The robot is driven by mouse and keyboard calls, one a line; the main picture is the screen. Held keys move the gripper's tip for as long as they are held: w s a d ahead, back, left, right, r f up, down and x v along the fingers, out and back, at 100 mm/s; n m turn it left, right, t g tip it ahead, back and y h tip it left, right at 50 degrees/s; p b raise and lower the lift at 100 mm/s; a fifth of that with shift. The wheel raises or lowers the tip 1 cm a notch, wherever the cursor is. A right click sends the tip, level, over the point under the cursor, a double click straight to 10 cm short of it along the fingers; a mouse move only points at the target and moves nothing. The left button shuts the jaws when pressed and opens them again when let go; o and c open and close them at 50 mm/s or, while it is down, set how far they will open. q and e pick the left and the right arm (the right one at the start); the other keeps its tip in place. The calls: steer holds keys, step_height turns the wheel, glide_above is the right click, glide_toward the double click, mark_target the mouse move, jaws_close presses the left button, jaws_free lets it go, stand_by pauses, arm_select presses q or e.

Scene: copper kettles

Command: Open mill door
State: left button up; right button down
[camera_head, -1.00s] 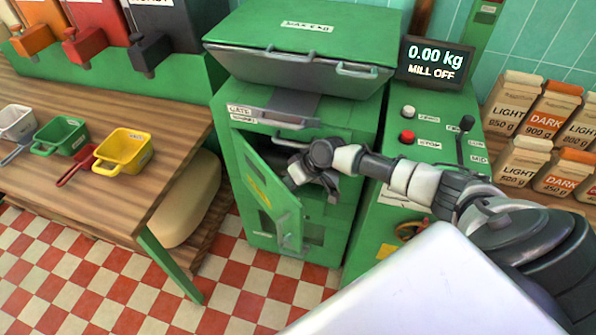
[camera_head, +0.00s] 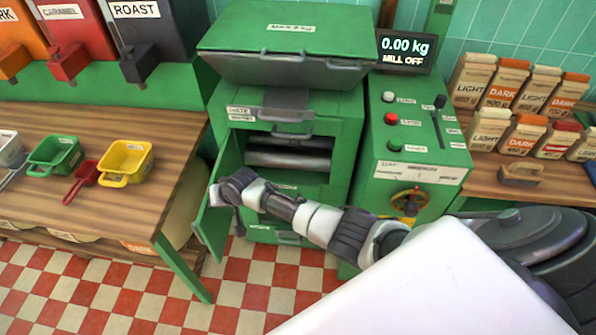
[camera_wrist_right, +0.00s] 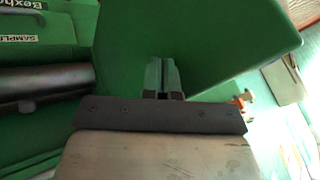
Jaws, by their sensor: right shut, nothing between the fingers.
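The green mill (camera_head: 345,115) stands in the middle of the head view. Its door (camera_head: 208,235) is swung wide open to the left and hangs edge-on, and dark rollers (camera_head: 288,157) show in the opening. My right gripper (camera_head: 217,194) is at the door, its tips partly hidden by the wrist. In the right wrist view its fingers (camera_wrist_right: 163,78) are closed together and empty, pointing at the green door panel (camera_wrist_right: 225,45). I cannot tell whether they touch it. The rollers (camera_wrist_right: 45,85) also show there at the left. My left gripper is out of view.
A wooden table (camera_head: 165,190) with green (camera_head: 55,155) and yellow scoops (camera_head: 126,163) stands close to the left of the door. A control panel (camera_head: 418,150) is right of the opening, and coffee bags (camera_head: 510,85) stand on the right counter.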

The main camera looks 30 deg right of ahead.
mark_target(204, 199)
steer(key=shift+m, duration=0.3)
steer(key=w+a, duration=0.1)
steer(key=w+a+b, duration=0.1)
steer(key=a, duration=0.1)
steer(key=shift+w+a, duration=0.4)
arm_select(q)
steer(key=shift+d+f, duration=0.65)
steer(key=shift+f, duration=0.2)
